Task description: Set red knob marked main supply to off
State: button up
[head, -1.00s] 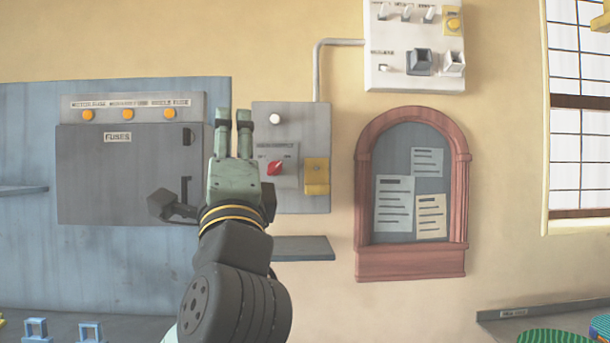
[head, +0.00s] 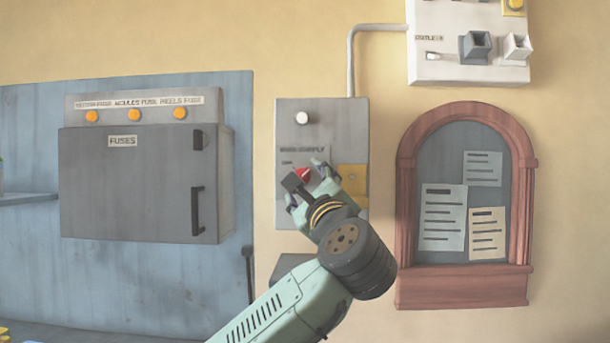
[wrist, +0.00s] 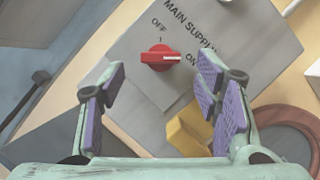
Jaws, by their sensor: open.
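The red knob (wrist: 160,58) sits on a grey panel marked MAIN SUPPLY (wrist: 190,28). In the wrist view its white mark points toward the ON label, not toward OFF. In the head view the knob (head: 302,175) shows just above my gripper, partly covered. My gripper (wrist: 160,85) is open, with a purple-padded finger on each side of the view and the knob between and beyond them. It looks apart from the knob. In the head view my gripper (head: 305,185) is in front of the panel's lower part.
A yellow block (head: 353,180) sits on the panel right of the knob, and a white round button (head: 302,118) above it. A fuse box (head: 135,185) with a handle stands left. A wood-framed notice board (head: 408,205) hangs right. A white switch box (head: 465,45) is upper right.

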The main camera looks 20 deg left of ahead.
aim_at(302, 177)
jog(key=x, duration=0.3)
jog(key=shift+w+a+p, duration=0.1)
jog(key=shift+w+p, duration=0.1)
jog(key=shift+p, duration=0.1)
jog(key=c, duration=1.2)
